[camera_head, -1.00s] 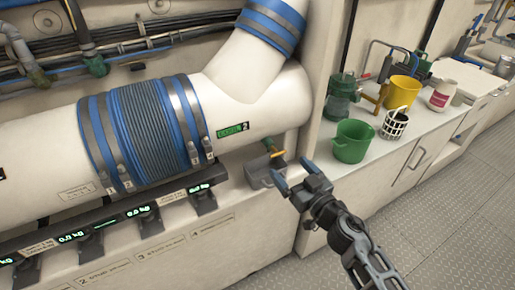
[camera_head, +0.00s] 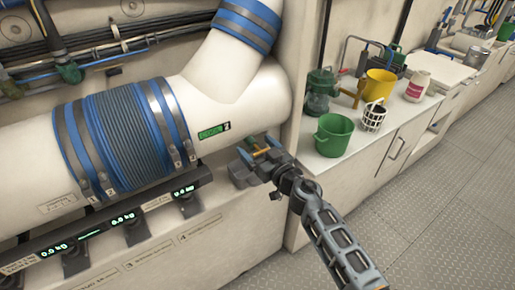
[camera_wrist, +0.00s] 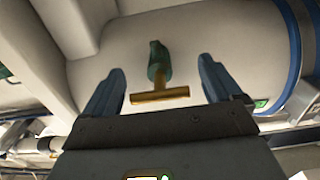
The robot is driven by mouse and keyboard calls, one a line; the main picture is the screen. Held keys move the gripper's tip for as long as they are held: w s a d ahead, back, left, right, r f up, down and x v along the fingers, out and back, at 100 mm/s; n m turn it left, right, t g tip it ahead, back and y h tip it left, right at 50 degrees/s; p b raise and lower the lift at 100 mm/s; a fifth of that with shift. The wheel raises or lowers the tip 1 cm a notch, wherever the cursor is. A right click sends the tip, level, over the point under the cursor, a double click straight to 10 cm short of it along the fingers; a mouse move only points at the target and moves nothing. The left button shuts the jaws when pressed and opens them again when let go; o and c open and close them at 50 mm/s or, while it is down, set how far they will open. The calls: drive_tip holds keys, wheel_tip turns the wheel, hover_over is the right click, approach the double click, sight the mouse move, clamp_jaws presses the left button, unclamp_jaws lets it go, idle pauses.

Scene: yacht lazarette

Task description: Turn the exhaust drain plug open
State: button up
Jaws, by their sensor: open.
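The exhaust drain plug has a green body (camera_wrist: 158,62) and a brass T-shaped handle (camera_wrist: 160,96). It sits on the end of the white exhaust pipe (camera_head: 40,150). In the wrist view the handle lies crosswise between my gripper's (camera_wrist: 161,70) two blue fingers, with gaps on both sides. No contact shows. In the head view my gripper (camera_head: 257,150) is at the pipe's lower right end, with the brass handle (camera_head: 262,152) between its open fingers. The green body is mostly hidden there.
A grey tray (camera_head: 238,176) is just below the gripper. The grey floor (camera_head: 440,190) is clear.

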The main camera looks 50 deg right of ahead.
drive_tip(key=c, duration=1)
drive_tip(key=shift+c, duration=0.2)
drive_tip(key=shift+n, duration=0.3)
drive_tip(key=n+p, duration=0.1)
drive_tip(key=n, duration=0.1)
drive_tip(key=shift+n, duration=0.4)
drive_tip(key=shift+n+p, duration=0.3)
drive_tip(key=shift+n, duration=1.8)
drive_tip(key=o, duration=1)
